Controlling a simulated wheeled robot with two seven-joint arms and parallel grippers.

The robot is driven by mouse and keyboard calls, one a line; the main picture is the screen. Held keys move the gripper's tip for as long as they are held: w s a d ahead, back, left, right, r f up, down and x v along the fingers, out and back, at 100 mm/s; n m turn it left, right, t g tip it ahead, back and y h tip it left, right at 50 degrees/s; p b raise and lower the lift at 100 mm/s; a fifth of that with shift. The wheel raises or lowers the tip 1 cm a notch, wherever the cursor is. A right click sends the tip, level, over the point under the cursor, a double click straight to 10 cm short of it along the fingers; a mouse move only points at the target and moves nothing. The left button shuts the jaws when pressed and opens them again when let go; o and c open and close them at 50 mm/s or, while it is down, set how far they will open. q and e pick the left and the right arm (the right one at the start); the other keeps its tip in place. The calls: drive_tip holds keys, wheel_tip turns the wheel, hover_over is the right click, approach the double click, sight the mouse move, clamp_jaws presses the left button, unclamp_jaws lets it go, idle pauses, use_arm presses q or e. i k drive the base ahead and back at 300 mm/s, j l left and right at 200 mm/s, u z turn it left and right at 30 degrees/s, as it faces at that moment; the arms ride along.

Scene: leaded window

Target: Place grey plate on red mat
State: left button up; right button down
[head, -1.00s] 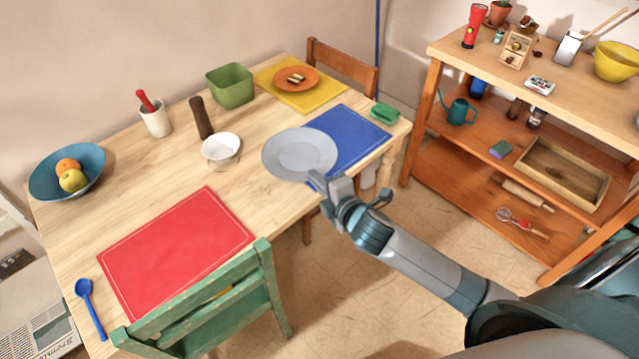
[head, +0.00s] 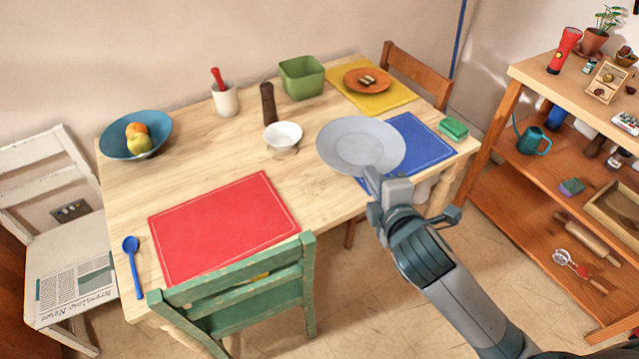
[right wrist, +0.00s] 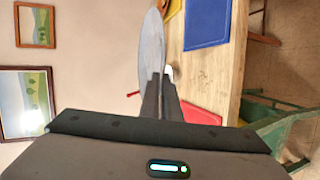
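The grey plate (head: 360,142) is held by its near rim in my right gripper (head: 376,182), which is shut on it. In the head view the plate overlaps the left part of the blue mat (head: 420,145). In the right wrist view the plate (right wrist: 152,50) shows edge-on between the fingers (right wrist: 163,88), apparently raised above the table. The red mat (head: 225,225) lies bare at the near left of the table, behind the green chair. My left gripper is not in view.
A white bowl (head: 284,135) and a brown pepper mill (head: 268,103) stand left of the plate. The green chair (head: 250,290) stands at the red mat's near edge. A blue spoon (head: 133,265) lies left of the mat. A shelf (head: 545,160) stands at the right.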

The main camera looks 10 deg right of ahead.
sight(221, 225)
drive_tip(key=u, duration=0.85)
drive_tip(key=l+u, duration=0.25)
drive_tip(key=u, duration=0.2)
drive_tip(key=l+u, duration=0.3)
drive_tip(key=u, duration=0.15)
drive_tip(key=l+u, duration=0.25)
drive_tip(key=u, duration=0.2)
drive_tip(key=k+l+u, duration=0.25)
drive_tip(key=l, duration=0.25)
drive_tip(key=k+l+u, duration=0.25)
drive_tip(key=l, duration=0.25)
drive_tip(key=k+l+u, duration=0.3)
drive_tip(key=k+l, duration=0.7)
drive_tip(key=l, duration=0.2)
